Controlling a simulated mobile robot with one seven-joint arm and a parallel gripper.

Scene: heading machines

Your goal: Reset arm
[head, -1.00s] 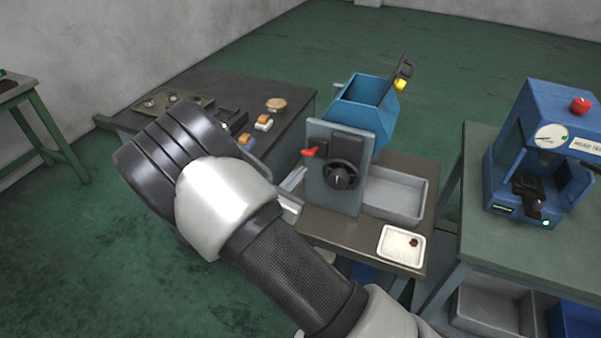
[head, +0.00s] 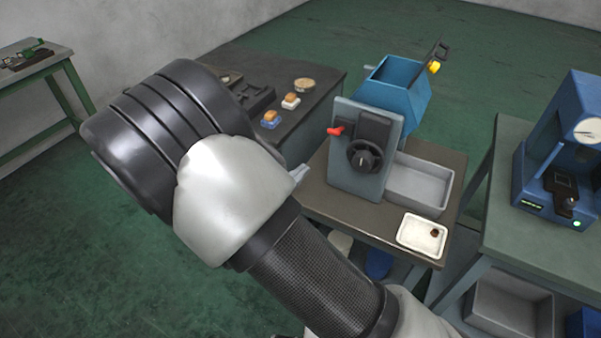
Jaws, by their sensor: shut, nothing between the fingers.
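My arm (head: 235,195) fills the left and middle of the head view, with a dark ribbed joint, a white link and a dark mesh sleeve. My gripper does not show; my own arm may hide it. A small light grey piece (head: 299,172) sticks out to the right of the white link. I cannot tell whether it belongs to my arm or to the machine.
The heading machine (head: 345,155) with blue hopper (head: 399,88) stands on a bench right of my arm. Beside it are a grey bin (head: 418,188) and white tray (head: 408,243). A blue tester (head: 560,165) stands farther right. Green floor lies open at left.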

